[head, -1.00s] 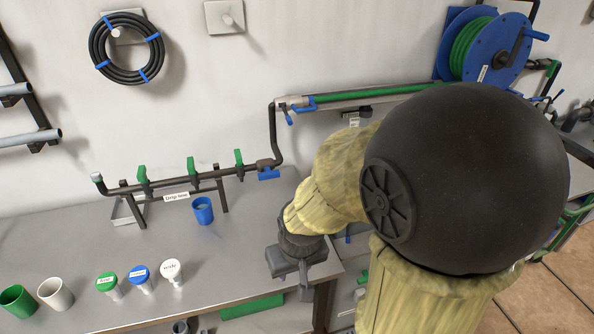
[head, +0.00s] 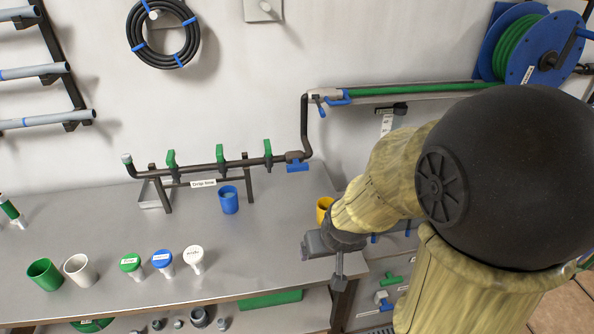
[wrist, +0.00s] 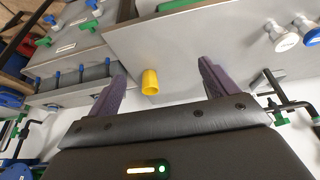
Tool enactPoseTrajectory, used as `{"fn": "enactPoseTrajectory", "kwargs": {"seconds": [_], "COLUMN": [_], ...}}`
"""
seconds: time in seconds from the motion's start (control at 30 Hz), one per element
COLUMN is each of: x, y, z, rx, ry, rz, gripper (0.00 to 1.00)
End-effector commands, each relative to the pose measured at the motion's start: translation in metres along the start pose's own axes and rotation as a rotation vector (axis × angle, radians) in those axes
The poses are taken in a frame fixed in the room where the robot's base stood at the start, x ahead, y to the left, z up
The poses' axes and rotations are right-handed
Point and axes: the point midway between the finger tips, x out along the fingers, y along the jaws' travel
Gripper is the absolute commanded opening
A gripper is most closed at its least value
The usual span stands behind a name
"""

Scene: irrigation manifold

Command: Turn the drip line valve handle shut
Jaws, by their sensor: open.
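The drip line is a dark pipe (head: 236,163) along the wall at the back of the bench, with a "Drip line" label (head: 203,183). Three upright green handles (head: 220,157) stand on it. A blue handle (head: 297,164) sits at its right end, below the riser bend. Another blue lever (head: 332,98) is higher up, where the riser meets the upper pipe. My gripper (head: 330,258) is over the bench's right front part, in front of and below the pipe, touching no handle. The wrist view shows its two purple fingers spread and empty (wrist: 162,72).
A yellow cup (head: 324,208) stands behind my gripper; a blue cup (head: 228,200) stands before the pipe. Labelled green (head: 130,262), blue (head: 162,259) and white (head: 193,255) knobs stand at the front left. Open bench (head: 260,240) lies between. A hose reel (head: 525,50) hangs right.

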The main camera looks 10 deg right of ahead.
Motion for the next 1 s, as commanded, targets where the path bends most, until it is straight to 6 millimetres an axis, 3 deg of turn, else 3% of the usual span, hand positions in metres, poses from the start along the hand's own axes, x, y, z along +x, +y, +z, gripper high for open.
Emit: {"fn": "enactPoseTrajectory", "kwargs": {"seconds": [0.03, 0.1, 0.43, 0.73, 1.0], "x": [0.022, 0.041, 0.097, 0.111, 0.102], "y": [0.0, 0.001, 0.001, -0.002, -0.001], "z": [-0.007, -0.024, -0.101, -0.141, -0.149], "rx": [-0.001, 0.003, 0.001, -0.003, -0.002], "ry": [0.058, 0.157, 0.648, 1.061, 1.174], "rz": [0.001, 0.002, -0.001, -0.006, -0.005], "gripper": [0.85, 0.85, 0.85, 0.85, 0.85]}}
